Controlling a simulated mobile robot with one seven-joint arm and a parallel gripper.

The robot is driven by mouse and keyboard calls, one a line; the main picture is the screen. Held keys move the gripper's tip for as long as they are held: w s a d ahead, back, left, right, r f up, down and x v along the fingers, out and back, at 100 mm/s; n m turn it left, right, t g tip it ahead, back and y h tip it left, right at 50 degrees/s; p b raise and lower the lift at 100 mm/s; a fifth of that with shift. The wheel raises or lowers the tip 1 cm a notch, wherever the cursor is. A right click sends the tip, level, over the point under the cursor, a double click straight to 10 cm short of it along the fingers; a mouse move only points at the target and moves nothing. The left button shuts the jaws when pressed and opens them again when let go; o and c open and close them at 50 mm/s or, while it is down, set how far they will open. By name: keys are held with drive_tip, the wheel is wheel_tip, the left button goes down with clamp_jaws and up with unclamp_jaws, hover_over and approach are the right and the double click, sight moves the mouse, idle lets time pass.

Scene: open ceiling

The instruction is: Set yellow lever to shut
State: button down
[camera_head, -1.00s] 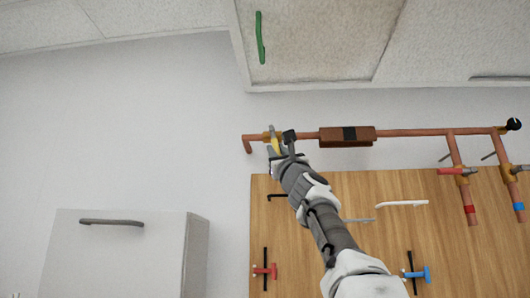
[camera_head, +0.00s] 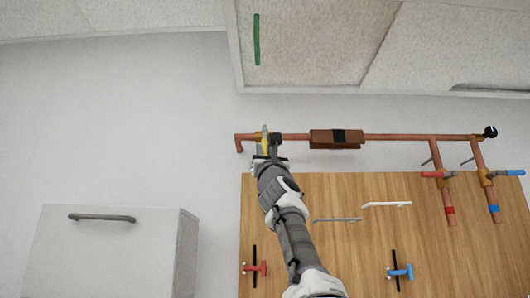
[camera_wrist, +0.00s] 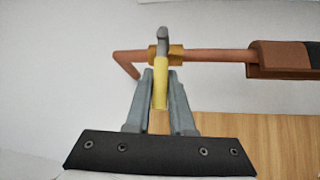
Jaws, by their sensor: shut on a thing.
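The yellow lever (camera_wrist: 160,82) sits on a brass valve (camera_wrist: 175,54) on the copper pipe (camera_wrist: 222,55) near its left end. In the wrist view the lever points toward me, across the pipe, between the two grey fingers of my gripper (camera_wrist: 161,92). The fingers are closed around the lever's sides. In the head view, the lever (camera_head: 265,141) is a small yellow strip at the valve, and my gripper (camera_head: 265,150) covers much of it from below.
A brown box with a dark band (camera_head: 336,138) is on the pipe to the right. Red (camera_head: 436,174) and blue (camera_head: 510,173) levers are on branch pipes at far right. A wooden panel (camera_head: 345,255) with handles and taps lies below. A white cabinet (camera_head: 110,255) stands at lower left.

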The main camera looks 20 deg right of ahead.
idle(0.4)
drive_tip(key=c, duration=0.8)
unclamp_jaws()
drive_tip(key=shift+f, duration=0.15)
